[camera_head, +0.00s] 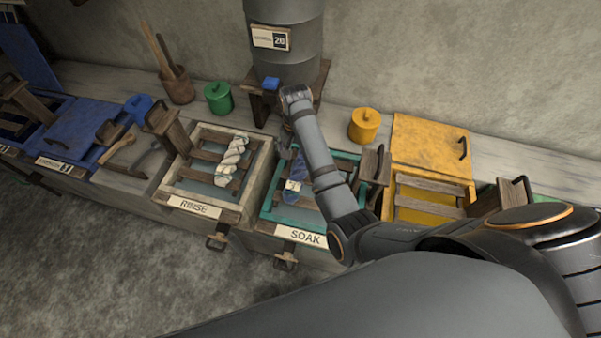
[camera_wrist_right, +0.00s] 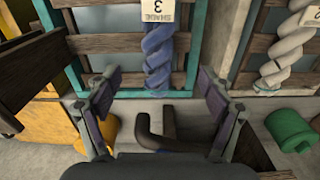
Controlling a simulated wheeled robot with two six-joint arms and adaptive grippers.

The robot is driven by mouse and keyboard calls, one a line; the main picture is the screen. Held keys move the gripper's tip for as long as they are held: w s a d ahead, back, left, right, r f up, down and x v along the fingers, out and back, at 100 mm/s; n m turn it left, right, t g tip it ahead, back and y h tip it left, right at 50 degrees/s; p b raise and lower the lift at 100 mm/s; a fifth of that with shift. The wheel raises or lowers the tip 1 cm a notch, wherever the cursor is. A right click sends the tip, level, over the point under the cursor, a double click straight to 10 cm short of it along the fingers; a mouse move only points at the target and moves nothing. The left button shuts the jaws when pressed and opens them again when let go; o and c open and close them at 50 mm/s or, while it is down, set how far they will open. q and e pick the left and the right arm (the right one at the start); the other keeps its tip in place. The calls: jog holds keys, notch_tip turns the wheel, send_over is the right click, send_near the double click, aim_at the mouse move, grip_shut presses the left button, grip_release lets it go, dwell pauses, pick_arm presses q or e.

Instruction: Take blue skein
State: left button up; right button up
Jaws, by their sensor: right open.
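The blue skein (camera_head: 301,166) is a twisted hank lying across the wooden slats of the teal-framed SOAK vat (camera_head: 266,200), partly covered by my right forearm in the head view. A pale tag marked 3 (camera_head: 293,186) is on it. My left gripper is not in view.
A white skein (camera_head: 232,155) lies on the RINSE vat (camera_head: 255,178). A grey barrel (camera_head: 286,55) with a blue-handled tap stands behind my right arm. A yellow pot (camera_head: 364,125), a yellow vat lid (camera_head: 430,143) and a green pot (camera_head: 218,98) are nearby.

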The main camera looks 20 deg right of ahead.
jog(key=shift+w+d+f, duration=0.15)
jog(key=shift+w+f, duration=0.1)
jog(key=shift+f, duration=0.1)
jog(key=shift+w+d+f, duration=0.15)
jog(key=shift+w+d, duration=0.05)
send_over(299, 171)
jog(key=f, duration=0.4)
jog(key=shift+a+f+p, duration=0.2)
jog(key=shift+f+p, duration=0.05)
jog(key=shift+p, duration=0.1)
jog(key=shift+w+f, duration=0.2)
jog(key=shift+f, duration=0.1)
jog(key=f, duration=0.2)
jog(key=f+p, duration=0.1)
jog(key=f, duration=0.2)
jog(key=shift+s+d, duration=0.1)
jog(key=shift+d, duration=0.1)
jog(key=c, duration=1.4)
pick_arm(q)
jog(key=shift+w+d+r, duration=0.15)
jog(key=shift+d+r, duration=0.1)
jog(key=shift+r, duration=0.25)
pick_arm(e)
jog(key=shift+o, duration=0.2)
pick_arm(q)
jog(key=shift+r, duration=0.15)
pick_arm(e)
jog(key=shift+r, duration=0.1)
